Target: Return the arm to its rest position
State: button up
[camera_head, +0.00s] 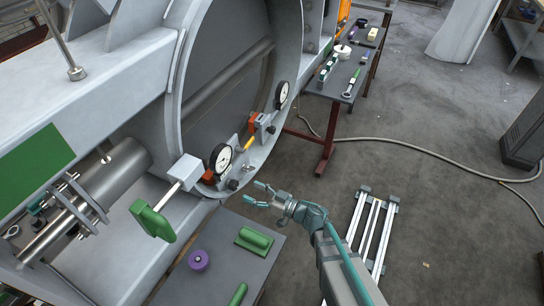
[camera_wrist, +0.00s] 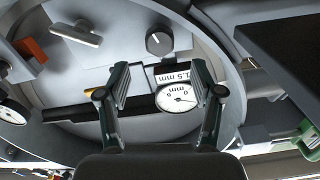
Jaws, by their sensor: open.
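My gripper (camera_head: 259,194) is open and empty in the head view, over the floor just beyond the near table's corner and right of the large grey ring (camera_head: 190,75). My arm reaches up to it from the lower right. In the wrist view the two fingers of my gripper (camera_wrist: 158,76) stand apart. Between them, farther back, are a white dial gauge (camera_wrist: 176,99) and a black knob (camera_wrist: 159,41). Nothing lies between the pads. In the head view one dial gauge (camera_head: 221,158) sits on the ring's lower rim and another dial gauge (camera_head: 283,95) is higher up.
The near grey table (camera_head: 222,233) holds a purple round part (camera_head: 199,260), a green block (camera_head: 254,240) and another green piece (camera_head: 238,294). A tool bench (camera_head: 352,72) stands behind. A metal frame (camera_head: 371,228) and a hose (camera_head: 420,147) lie on the floor. Open floor is to the right.

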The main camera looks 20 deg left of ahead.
jog(key=w+d+f+m+t+h, duration=0.2)
jog(key=w+d+f+t+h, duration=0.2)
jog(key=w+t, duration=0.15)
jog(key=w+d+f+m+t+h, duration=0.3)
jog(key=w+d+t+h, duration=0.1)
jog(key=w, duration=0.3)
jog(key=s+d+f+m+g+h, duration=0.15)
jog(key=d+f+h, duration=0.25)
jog(key=d+f, duration=0.4)
jog(key=s+d+f+m+g+h, duration=0.1)
jog(key=d+f+m+h, duration=0.3)
jog(key=d, duration=0.7)
jog(key=s+d+f+g+h, duration=0.45)
jog(key=s+d+f, duration=0.35)
jog(key=s+d, duration=0.3)
jog(key=s+d+f+m+g, duration=0.1)
jog(key=s+d+g, duration=0.1)
jog(key=s, duration=0.6)
jog(key=s+d+f+m+g+y, duration=0.1)
jog(key=s+d+m+g, duration=0.1)
jog(key=s+g, duration=0.3)
jog(key=s+d+f+m+g+y, duration=0.1)
jog(key=s+d+m+g, duration=0.1)
jog(key=s, duration=1)
jog(key=shift+d+g, duration=0.65)
jog(key=shift+d, duration=0.6)
